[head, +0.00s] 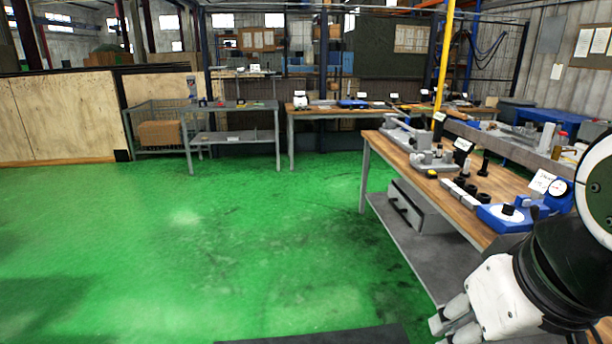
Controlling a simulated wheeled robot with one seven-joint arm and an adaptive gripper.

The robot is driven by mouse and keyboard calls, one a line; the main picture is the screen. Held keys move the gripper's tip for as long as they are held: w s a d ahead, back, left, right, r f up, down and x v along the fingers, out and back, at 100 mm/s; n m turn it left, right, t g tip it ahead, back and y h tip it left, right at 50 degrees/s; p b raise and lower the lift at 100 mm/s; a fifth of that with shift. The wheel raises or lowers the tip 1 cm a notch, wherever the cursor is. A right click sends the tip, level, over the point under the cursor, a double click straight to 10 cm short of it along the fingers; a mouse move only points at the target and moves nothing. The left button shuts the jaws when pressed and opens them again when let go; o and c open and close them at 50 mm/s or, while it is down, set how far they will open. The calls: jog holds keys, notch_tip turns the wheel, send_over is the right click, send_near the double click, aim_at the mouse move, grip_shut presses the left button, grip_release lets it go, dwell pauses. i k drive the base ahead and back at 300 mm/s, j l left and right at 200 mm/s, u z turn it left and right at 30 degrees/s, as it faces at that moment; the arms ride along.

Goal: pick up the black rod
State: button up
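A small upright black rod-like piece (485,164) stands on the wooden workbench (402,151) at the right, among other dark parts. At this size I cannot tell for certain that it is the black rod. My gripper (442,332) is at the lower right, low in front of the bench and well away from that piece. Its pale fingers point left and down and are partly cut by the frame's bottom edge. I see nothing held in it, and its opening is not clear.
Several black cylinders (459,182) lie near the middle. A grey drawer box (424,211) is on the lower shelf (404,237). The green floor (220,240) at left is clear.

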aim_at(484, 163)
jog(key=i+j+z, duration=0.2)
jog(key=i+z, duration=0.25)
jog(key=i, duration=0.3)
jog(key=i+j+z, duration=0.5)
jog(key=i, duration=0.2)
jog(key=i+j+z, duration=0.45)
jog(key=i+j, duration=0.2)
jog(key=i+j+z, duration=0.15)
jog(key=z, duration=0.55)
jog(key=i+j+z, duration=0.2)
jog(key=j, duration=0.15)
jog(key=j+z, duration=0.15)
jog(key=j, duration=0.25)
jog(key=i+j+z, duration=0.2)
jog(key=j, duration=0.2)
jog(key=j+z, duration=0.2)
jog(key=j, duration=0.2)
jog(key=i+j, duration=0.1)
jog(key=j, duration=0.5)
jog(key=i+j, duration=0.1)
jog(key=j, duration=0.55)
jog(key=i+j, duration=0.1)
jog(key=j, duration=0.5)
